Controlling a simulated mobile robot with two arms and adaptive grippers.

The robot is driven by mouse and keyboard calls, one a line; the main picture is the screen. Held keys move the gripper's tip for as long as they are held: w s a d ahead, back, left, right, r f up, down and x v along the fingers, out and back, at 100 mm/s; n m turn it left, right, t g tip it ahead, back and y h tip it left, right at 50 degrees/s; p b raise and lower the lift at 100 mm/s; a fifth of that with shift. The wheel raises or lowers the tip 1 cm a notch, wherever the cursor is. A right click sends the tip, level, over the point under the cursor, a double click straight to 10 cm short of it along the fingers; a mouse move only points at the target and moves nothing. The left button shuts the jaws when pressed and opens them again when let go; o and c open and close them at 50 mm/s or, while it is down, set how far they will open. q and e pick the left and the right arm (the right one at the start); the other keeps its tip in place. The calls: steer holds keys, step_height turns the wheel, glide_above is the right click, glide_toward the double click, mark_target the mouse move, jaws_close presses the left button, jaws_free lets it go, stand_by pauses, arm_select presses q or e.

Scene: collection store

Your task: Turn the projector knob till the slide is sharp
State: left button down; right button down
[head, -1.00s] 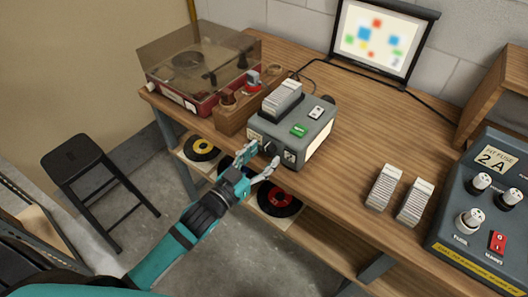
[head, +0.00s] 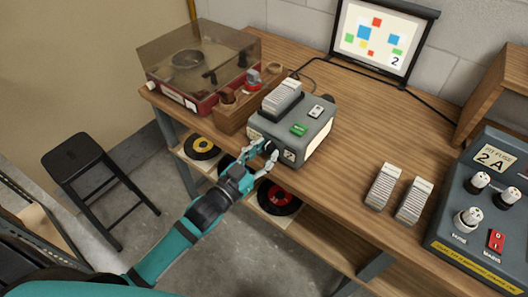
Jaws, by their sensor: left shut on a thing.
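The grey slide projector (head: 318,138) stands on the wooden bench with a stack of slides in its top and a green switch. Its dark knob (head: 270,147) is on the front face, partly hidden by my fingers. My left gripper (head: 262,155) reaches up from the lower left and is shut on the knob. The screen (head: 369,40) at the back shows a slide of coloured squares with crisp edges and a readable "2" at its lower right. My right gripper is not in view.
A record player (head: 190,70) and a wooden block with small items (head: 233,117) stand left of the projector. Slide stacks (head: 384,187) and a fuse box (head: 485,215) are to the right. A black stool (head: 85,165) stands on the floor at left.

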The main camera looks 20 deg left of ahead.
arm_select(q)
steer(key=shift+r+m+p, duration=0.2)
steer(key=shift+m+p, duration=0.15)
steer(key=shift+m, duration=0.45)
steer(key=shift+f+m, duration=0.2)
steer(key=shift+m, duration=0.7)
steer(key=c, duration=1)
jaws_free()
steer(key=shift+o, duration=0.2)
steer(key=shift+s, duration=0.1)
steer(key=v, duration=1.2)
